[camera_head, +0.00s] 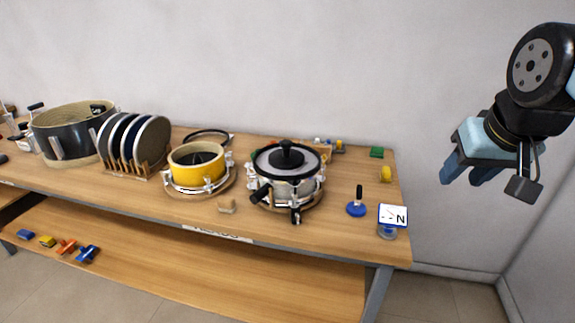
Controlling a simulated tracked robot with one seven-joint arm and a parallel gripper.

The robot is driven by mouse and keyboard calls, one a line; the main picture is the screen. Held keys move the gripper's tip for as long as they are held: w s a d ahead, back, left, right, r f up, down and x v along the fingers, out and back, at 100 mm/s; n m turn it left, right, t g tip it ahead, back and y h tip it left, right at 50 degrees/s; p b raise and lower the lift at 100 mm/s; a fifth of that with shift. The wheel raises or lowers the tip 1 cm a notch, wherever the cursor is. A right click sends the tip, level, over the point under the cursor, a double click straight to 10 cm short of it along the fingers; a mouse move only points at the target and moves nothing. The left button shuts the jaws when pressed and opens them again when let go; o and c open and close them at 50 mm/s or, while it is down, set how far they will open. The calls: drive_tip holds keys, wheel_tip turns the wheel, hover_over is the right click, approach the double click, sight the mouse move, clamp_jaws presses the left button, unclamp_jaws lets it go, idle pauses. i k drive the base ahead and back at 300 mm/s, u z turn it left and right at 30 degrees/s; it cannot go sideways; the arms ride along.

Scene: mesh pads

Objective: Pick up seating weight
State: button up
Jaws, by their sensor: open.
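A round black weight with a central knob (286,156) sits on the pale head of a small drum (290,188) at the right-centre of the bench; it looks like the seating weight. A smaller blue disc with an upright black handle (356,208) stands to its right on the bench top. My gripper (463,182) hangs in the air at the right, beyond the bench's right end, well apart from both.
The wooden bench (240,240) holds a yellow drum (192,170), a rack of discs (140,150) and a large dark drum (65,140) to the left. A white card marked N (393,215) stands near the right front corner. A wall rises close behind.

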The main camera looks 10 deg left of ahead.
sight(286, 158)
drive_tip(key=z, duration=0.25)
drive_tip(key=k, duration=0.15)
drive_tip(key=u, duration=0.3)
drive_tip(key=i, duration=0.15)
drive_tip(key=z, duration=2.45)
drive_tip(key=k, duration=1.35)
drive_tip(key=u, duration=3.5)
drive_tip(key=k, duration=0.1)
drive_tip(key=z, duration=1)
